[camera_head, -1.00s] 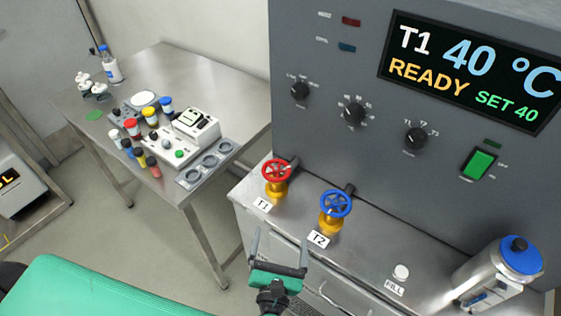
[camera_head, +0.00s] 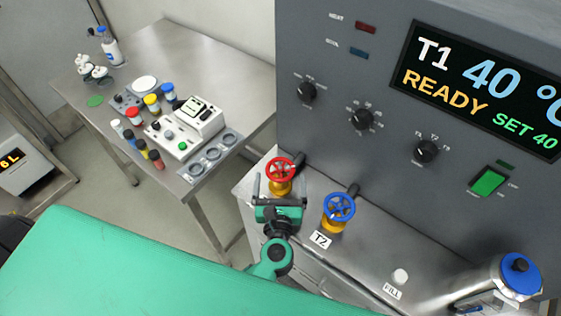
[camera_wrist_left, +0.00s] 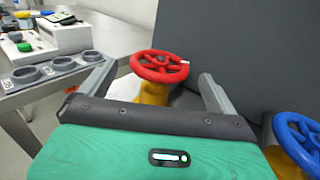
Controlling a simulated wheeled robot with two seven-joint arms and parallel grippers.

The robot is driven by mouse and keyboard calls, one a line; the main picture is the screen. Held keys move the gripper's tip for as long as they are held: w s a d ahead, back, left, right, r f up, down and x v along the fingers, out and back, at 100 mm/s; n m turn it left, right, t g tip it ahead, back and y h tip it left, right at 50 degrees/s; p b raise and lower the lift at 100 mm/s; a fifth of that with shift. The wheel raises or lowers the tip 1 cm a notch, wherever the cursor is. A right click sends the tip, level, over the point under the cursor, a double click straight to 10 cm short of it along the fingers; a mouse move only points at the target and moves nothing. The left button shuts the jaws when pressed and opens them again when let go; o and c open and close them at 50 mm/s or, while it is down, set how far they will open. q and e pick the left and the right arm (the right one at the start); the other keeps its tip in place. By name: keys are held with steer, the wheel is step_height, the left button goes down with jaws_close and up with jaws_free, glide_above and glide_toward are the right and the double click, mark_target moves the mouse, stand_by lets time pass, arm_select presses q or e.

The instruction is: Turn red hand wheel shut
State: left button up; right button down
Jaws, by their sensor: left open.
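The red hand wheel (camera_head: 280,170) sits on a yellow valve body at the left of the steel ledge, below the grey panel. In the left wrist view the red wheel (camera_wrist_left: 160,67) lies ahead, between and a little beyond the fingertips. My left gripper (camera_head: 280,187) is open and empty, right in front of the red wheel, its fingers pointing at it. In the left wrist view the gripper's two fingers (camera_wrist_left: 160,80) stand wide on either side of the wheel. I see no contact. The T1 label is hidden behind the gripper. My right gripper is not in view.
A blue hand wheel (camera_head: 339,207) with a T2 label (camera_head: 320,240) stands close on the right. A FILL cap (camera_head: 400,277) and a steel canister with a blue lid (camera_head: 516,274) are further right. A steel side table (camera_head: 150,60) holds jars and a device.

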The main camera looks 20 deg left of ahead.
mark_target(281, 158)
arm_select(q)
steer(key=p+x, duration=0.1)
steer(key=x, duration=0.2)
steer(key=shift+w+a+r, duration=0.1)
steer(key=shift+w+r, duration=0.05)
steer(key=shift+w, duration=0.05)
steer(key=shift+w+a, duration=0.15)
steer(key=shift+w, duration=0.4)
steer(key=c, duration=1)
